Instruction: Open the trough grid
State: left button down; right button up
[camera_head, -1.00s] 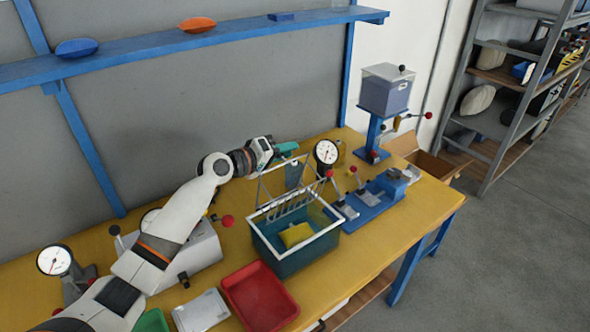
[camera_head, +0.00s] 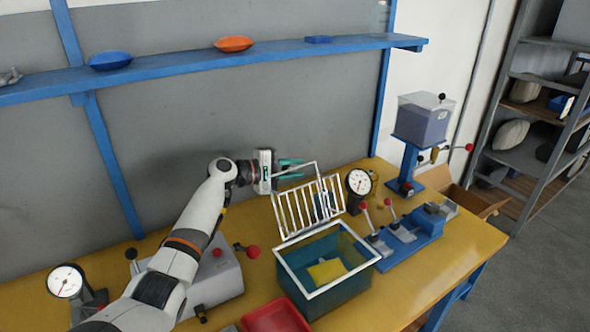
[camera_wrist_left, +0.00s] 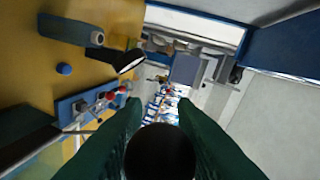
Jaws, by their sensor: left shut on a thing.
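The trough (camera_head: 322,289) is a teal open box with a white rim, standing on the yellow bench; a yellow block (camera_head: 326,271) lies inside it. Its grid (camera_head: 300,211), a white barred frame, stands raised at the trough's back edge, so the trough's top is uncovered. My left gripper (camera_head: 291,169), with green fingers, is shut on the bar at the top of the grid, above and behind the trough. In the left wrist view, its dark fingers (camera_wrist_left: 160,130) flank a dark round shape; the grid is hard to make out there. My right gripper is out of view.
A dial gauge (camera_head: 360,184) stands close right of the grid. A blue clamp fixture (camera_head: 412,236) sits right of the trough. A red tray (camera_head: 274,318) lies in front, and a grey box with a red knob (camera_head: 252,252) stands left. A shelf (camera_head: 190,63) runs above.

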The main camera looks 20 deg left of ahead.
pick_arm(q)
jog(key=shift+w+a+f, duration=0.15)
jog(key=shift+w+a, duration=0.05)
jog(key=shift+a, duration=0.05)
dwell(0.3)
jog(key=c, duration=1.2)
grip_release()
jog(key=b+v, duration=0.2)
jog(key=v, duration=1)
